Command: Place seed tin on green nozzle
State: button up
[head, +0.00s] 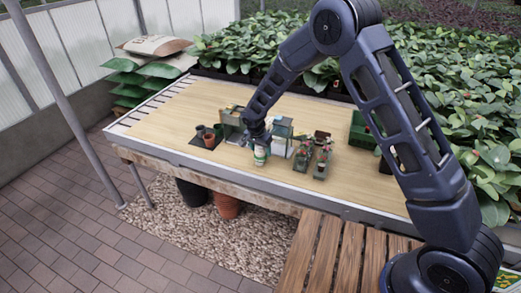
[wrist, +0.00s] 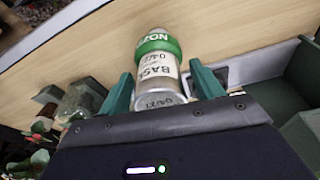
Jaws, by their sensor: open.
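The seed tin (wrist: 158,84) is a pale cylinder labelled "BAS…" and "04/2…", with its grey end toward my gripper (wrist: 161,74) in the wrist view. My gripper's two teal fingers are open, one on each side of the tin, with small gaps visible. In the head view, my gripper (head: 260,142) is over the small tin (head: 260,155) near the table's front edge; details there are too small to tell.
Flowering pots (head: 303,153) stand to the right and terracotta pots (head: 209,138) to the left on the wooden table (head: 170,120). A glass-sided box (head: 282,134) is close to my gripper. A green crate (head: 361,130) stands farther right. The table's left part is clear.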

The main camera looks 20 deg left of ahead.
aim_at(257, 148)
jog(key=v, duration=1.2)
jog(key=shift+r, duration=0.15)
jog(key=shift+w, duration=0.1)
jog(key=w+d+r, duration=0.4)
jog(key=d+r, duration=0.3)
jog(key=d, duration=0.2)
jog(key=w+d+r, duration=0.4)
jog(key=d+r, duration=0.3)
jog(key=d, duration=0.3)
jog(key=s+d+r, duration=0.1)
jog(key=d+r, duration=0.3)
jog(key=d, duration=0.5)
jog(key=d+r, duration=0.5)
jog(key=d, duration=0.3)
jog(key=s+d+r+n+t, duration=0.1)
jog(key=s+d, duration=0.9)
jog(key=d, duration=0.3)
jog(key=s+d+r+t, duration=0.1)
jog(key=s+d+r, duration=0.1)
jog(key=s+d, duration=0.9)
jog(key=shift+d+r+n+y, duration=0.3)
jog(key=shift+d+n, duration=0.1)
jog(key=shift+d, duration=0.8)
